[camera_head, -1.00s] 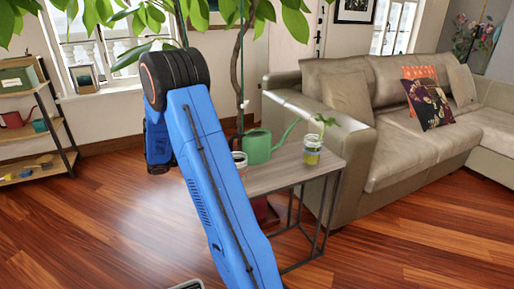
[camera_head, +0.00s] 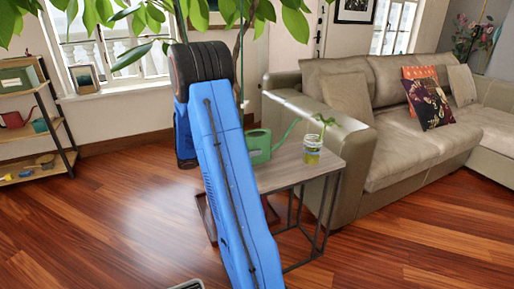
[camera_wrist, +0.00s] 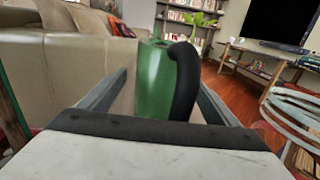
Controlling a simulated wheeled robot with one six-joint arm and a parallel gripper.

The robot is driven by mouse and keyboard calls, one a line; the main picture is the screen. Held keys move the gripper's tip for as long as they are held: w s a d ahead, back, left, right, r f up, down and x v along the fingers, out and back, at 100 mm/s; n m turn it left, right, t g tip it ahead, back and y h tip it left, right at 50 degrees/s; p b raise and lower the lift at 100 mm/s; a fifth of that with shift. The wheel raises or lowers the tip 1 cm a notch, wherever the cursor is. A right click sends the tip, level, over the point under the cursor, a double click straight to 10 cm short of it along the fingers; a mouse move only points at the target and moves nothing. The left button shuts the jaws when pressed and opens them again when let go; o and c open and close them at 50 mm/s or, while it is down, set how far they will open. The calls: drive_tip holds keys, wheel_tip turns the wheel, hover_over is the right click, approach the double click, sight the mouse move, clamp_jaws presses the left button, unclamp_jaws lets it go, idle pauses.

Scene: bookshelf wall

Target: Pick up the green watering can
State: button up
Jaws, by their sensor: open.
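The green watering can (camera_head: 259,147) stands on the small side table (camera_head: 285,176), its spout pointing to the right. My blue arm hides its left part in the head view. In the wrist view the can's green body (camera_wrist: 153,84) and its dark curved handle (camera_wrist: 186,80) are straight ahead. My gripper (camera_wrist: 164,88) is open, with one finger on either side of the can in the picture. I cannot tell how much distance is left between the fingers and the can. The head view does not show the fingers.
A glass jar with a plant sprig (camera_head: 312,150) stands on the table right of the can. The beige sofa (camera_head: 388,140) is close behind the table's right side. A leafy plant (camera_head: 290,15) hangs above. A shelf (camera_head: 35,135) at the left holds a red watering can (camera_head: 14,119).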

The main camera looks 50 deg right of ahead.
drive_tip(key=shift+s+d, duration=0.1)
drive_tip(key=shift+d, duration=0.05)
drive_tip(key=shift+c, duration=0.3)
drive_tip(key=c, duration=1)
drive_tip(key=shift+c, duration=1)
drive_tip(key=shift+r, duration=0.1)
